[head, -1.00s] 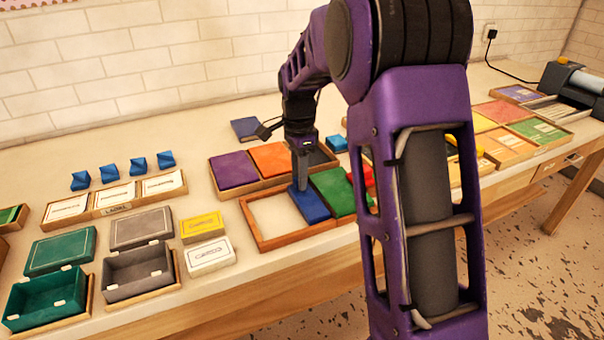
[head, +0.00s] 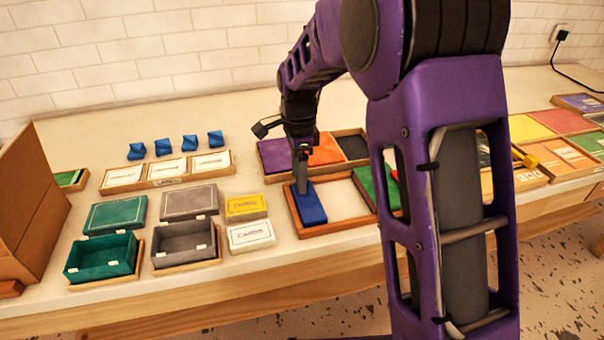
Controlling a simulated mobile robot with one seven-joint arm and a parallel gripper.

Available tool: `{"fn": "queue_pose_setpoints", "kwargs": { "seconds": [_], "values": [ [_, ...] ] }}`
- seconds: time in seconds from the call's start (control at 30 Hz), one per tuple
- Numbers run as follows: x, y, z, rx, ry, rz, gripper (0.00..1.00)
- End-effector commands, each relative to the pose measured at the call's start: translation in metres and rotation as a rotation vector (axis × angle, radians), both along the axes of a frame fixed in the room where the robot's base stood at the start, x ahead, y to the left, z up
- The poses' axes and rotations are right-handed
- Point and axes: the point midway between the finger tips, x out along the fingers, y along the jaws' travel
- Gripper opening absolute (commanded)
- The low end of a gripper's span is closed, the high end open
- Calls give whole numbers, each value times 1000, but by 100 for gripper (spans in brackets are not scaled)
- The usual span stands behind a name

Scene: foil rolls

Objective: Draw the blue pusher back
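The blue pusher (head: 310,206) is a flat blue block in a wooden-rimmed tray (head: 345,229), at the tray's left end. A green block (head: 368,187) lies in the same tray farther right, with a bare pale floor between the two. My gripper (head: 302,187) points down at the blue pusher's top and looks shut on it; the fingertips are small and partly merge with it. My own arm covers the right part of the tray and most of what lies there.
Behind stands a tray with purple (head: 274,155), orange (head: 324,149) and dark blocks. To the left are card boxes (head: 250,237), open green (head: 100,258) and grey boxes, and several blue twisted pieces (head: 163,147). A cardboard box (head: 40,200) stands far left.

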Motion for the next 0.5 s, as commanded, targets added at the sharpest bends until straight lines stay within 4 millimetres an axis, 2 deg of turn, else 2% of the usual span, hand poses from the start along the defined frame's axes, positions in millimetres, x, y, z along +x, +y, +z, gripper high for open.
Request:
{"fn": "queue_pose_setpoints", "kwargs": {
  "seconds": [0.33, 0.5],
  "values": [
    [0, -2, 2, -2, 1, -2, 62],
    [1, -2, 25, -2, -2, -1, 62]
  ]
}}
